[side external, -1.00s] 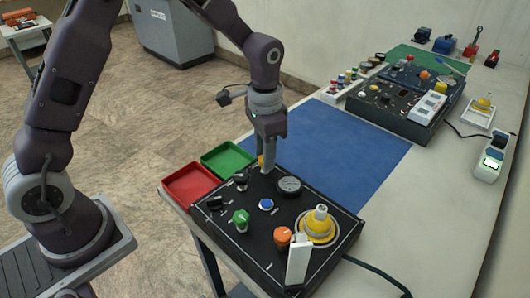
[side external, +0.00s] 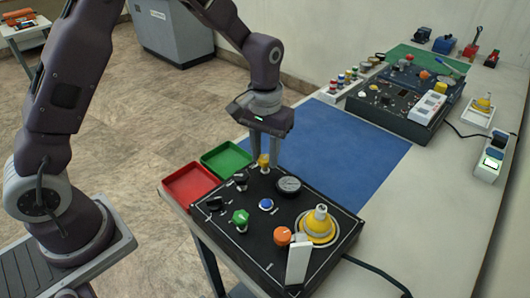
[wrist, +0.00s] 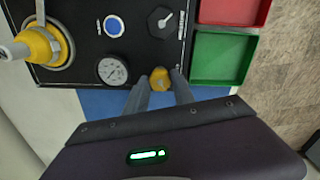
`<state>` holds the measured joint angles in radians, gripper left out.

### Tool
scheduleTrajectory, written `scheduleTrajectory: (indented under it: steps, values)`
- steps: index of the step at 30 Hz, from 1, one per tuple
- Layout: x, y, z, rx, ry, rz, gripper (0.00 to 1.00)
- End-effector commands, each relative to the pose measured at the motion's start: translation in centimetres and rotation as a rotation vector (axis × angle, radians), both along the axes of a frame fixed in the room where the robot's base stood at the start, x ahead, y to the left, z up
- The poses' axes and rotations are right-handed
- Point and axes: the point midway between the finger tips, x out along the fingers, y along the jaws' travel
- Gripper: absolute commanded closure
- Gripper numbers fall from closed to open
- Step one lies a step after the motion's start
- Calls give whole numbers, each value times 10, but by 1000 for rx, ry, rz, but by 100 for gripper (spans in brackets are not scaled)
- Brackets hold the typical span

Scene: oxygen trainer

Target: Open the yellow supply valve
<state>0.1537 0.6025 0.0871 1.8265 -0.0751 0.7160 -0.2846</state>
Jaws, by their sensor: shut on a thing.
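The yellow supply valve (side external: 263,161) is a small knob at the far edge of the black panel (side external: 322,201), near the green tray. In the wrist view the yellow knob (wrist: 159,78) sits between my two fingers. My gripper (side external: 264,157) points down over the panel edge and is shut on the yellow knob, one finger on each side. The wrist view also shows my gripper (wrist: 158,82) from above. The fingers hide part of the knob's sides, and I cannot read its markings.
The panel also bears a gauge (side external: 289,185), a blue button (side external: 266,204), a green knob (side external: 241,217), an orange knob (side external: 282,236) and a yellow-based fitting (side external: 318,226). A red tray (side external: 188,183) and a green tray (side external: 228,160) lie left. The blue mat (side external: 350,145) is clear.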

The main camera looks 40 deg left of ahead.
Motion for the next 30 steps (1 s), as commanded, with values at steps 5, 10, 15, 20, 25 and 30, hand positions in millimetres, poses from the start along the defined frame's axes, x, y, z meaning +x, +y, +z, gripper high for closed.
scheduleTrajectory:
  steps: [5,10,15,20,25,30]
  values:
    - [1,0,1,0,-3,17,100]
    - [1,0,1,0,-3,20,100]
    - [1,0,1,-1,-3,20,100]
    - [1,0,1,0,-2,19,48]
    - [0,0,0,-1,-1,18,48]
    - [1,0,8,0,-2,17,48]
